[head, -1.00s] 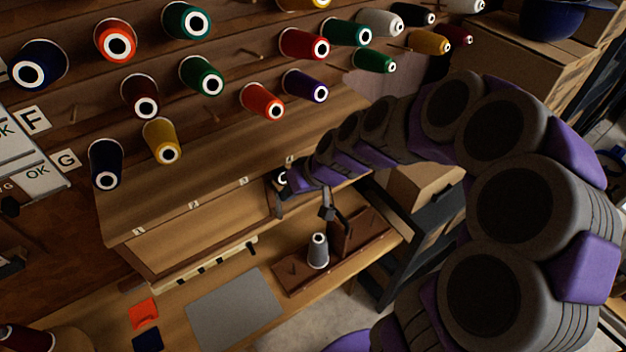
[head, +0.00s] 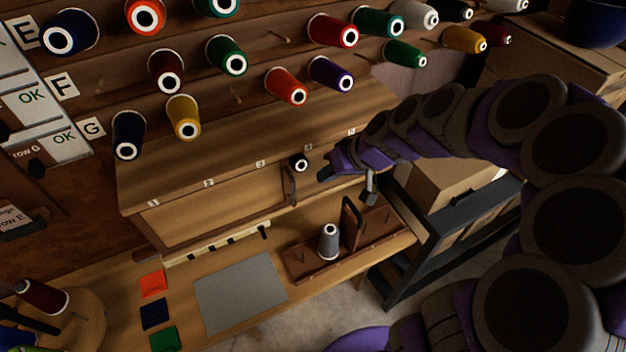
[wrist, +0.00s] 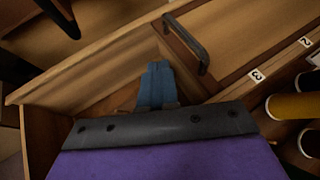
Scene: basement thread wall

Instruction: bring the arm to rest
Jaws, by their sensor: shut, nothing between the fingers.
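My gripper (head: 325,173) is at the end of my purple and grey arm, in front of the right part of the wooden cabinet (head: 220,222). In the wrist view its blue-grey fingers (wrist: 157,85) are together, with nothing between them. The handle also shows in the head view (head: 291,186), left of my gripper.
Several thread spools stick out from the wall above. A grey spool (head: 328,240) stands on a brown wooden stand (head: 298,266) on the bench below. A grey mat (head: 240,290) and coloured squares (head: 156,313) lie to its left. A dark rack (head: 440,245) and cardboard boxes stand right.

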